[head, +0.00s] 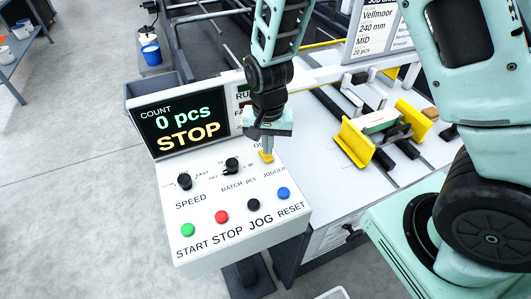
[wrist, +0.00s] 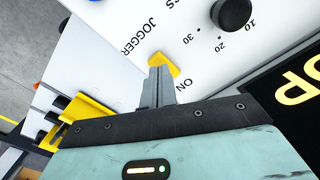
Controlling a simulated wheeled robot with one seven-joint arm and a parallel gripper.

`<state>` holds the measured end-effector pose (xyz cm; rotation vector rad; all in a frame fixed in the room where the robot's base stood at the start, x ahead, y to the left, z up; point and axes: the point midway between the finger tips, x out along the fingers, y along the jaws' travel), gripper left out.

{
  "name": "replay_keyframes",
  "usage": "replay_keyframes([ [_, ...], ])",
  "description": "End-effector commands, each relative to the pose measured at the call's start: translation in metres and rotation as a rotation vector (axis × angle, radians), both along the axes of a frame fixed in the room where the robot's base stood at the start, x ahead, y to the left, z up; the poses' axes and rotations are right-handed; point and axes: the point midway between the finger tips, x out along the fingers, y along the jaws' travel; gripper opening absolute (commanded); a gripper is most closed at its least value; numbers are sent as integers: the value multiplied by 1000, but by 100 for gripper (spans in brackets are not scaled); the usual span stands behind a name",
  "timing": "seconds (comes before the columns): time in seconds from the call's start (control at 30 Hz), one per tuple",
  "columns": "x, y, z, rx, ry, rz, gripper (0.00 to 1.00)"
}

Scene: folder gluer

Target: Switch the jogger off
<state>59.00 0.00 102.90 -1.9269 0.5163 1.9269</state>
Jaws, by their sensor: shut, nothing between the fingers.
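The jogger switch is a small yellow lever (head: 266,157) on the sloped white control panel (head: 190,245), above the word JOGGER. It also shows in the wrist view (wrist: 165,58), between the words JOGGER and ON. My gripper (head: 267,148) is shut and empty, its fingertips right at the yellow lever on the ON side. In the wrist view the closed fingers (wrist: 160,70) overlap the lever's near edge, so I cannot tell whether they touch it. Which way the lever is set is unclear.
Black SPEED (head: 184,181) and BATCH (head: 232,165) knobs are left of the lever. Green, red, black and blue buttons (head: 283,193) line the panel's lower edge. The display (head: 183,122) reads 0 pcs, STOP. Yellow guides (head: 356,142) stand on the machine to the right.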

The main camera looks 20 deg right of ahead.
Motion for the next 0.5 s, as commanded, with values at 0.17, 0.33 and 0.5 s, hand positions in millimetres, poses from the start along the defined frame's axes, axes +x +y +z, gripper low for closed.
replay_keyframes([
  [0.17,0,0,-3,0,0,0,0],
  [0.33,0,0,-6,0,0,0,0],
  [0.5,0,0,-8,0,0,0,0],
])
